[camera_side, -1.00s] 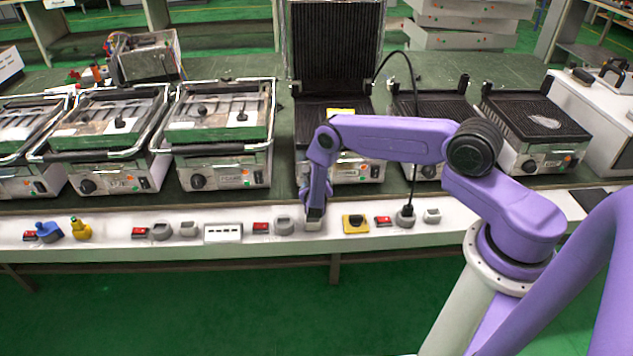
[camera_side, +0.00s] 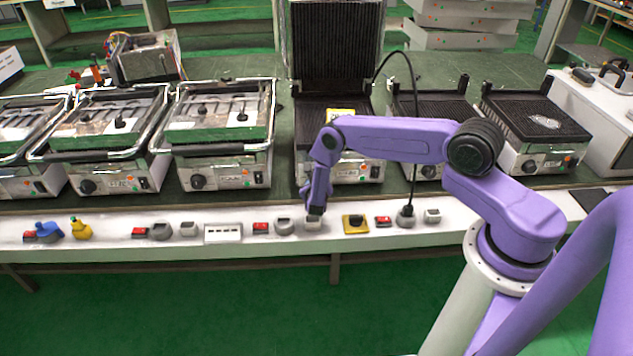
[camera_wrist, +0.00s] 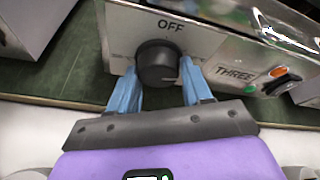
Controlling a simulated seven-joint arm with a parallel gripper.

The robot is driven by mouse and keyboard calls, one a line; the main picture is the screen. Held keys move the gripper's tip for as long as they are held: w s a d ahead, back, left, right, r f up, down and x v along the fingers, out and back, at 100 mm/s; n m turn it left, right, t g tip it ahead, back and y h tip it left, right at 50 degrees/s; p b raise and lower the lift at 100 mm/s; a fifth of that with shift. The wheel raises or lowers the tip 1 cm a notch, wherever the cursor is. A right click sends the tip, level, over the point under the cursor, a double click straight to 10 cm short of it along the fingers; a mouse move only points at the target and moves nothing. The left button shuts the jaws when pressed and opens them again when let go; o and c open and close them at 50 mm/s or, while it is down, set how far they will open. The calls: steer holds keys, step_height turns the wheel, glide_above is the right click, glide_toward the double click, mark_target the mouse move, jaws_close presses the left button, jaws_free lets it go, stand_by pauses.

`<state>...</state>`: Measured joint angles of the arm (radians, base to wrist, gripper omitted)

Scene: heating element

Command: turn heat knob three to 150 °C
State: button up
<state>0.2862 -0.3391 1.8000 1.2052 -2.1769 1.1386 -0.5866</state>
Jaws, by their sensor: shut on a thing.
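The black heat knob (camera_wrist: 158,64) sits on the steel front panel marked THREE, under the word OFF, in the wrist view. My gripper's blue fingers (camera_wrist: 160,72) stand on its left and right sides, shut on it. A short pale line shows low on the knob's face, towards the right. The small markings beside the knob are too blurred to read. In the side view, the open grill with its raised ribbed lid (camera_side: 336,50) stands behind my gripper. My arm hides its knob there.
A switch and orange and green lamps (camera_wrist: 278,71) are right of the knob. Other grills (camera_side: 222,130) stand on both sides. Red switches and sockets (camera_side: 284,227) line the white bench edge below. A black cable (camera_side: 411,110) hangs to the right of the grill.

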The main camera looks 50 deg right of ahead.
steer(key=shift+s+f+m+t+y, duration=0.1)
steer(key=shift+m+t+y, duration=0.65)
steer(key=shift+m, duration=0.7)
steer(key=shift+s+m+t+y, duration=0.1)
steer(key=shift+m+t+y, duration=0.6)
steer(key=shift+m, duration=0.75)
steer(key=o, duration=1)
steer(key=shift+d, duration=0.1)
steer(key=shift+o, duration=0.2)
steer(key=v, duration=1.7)
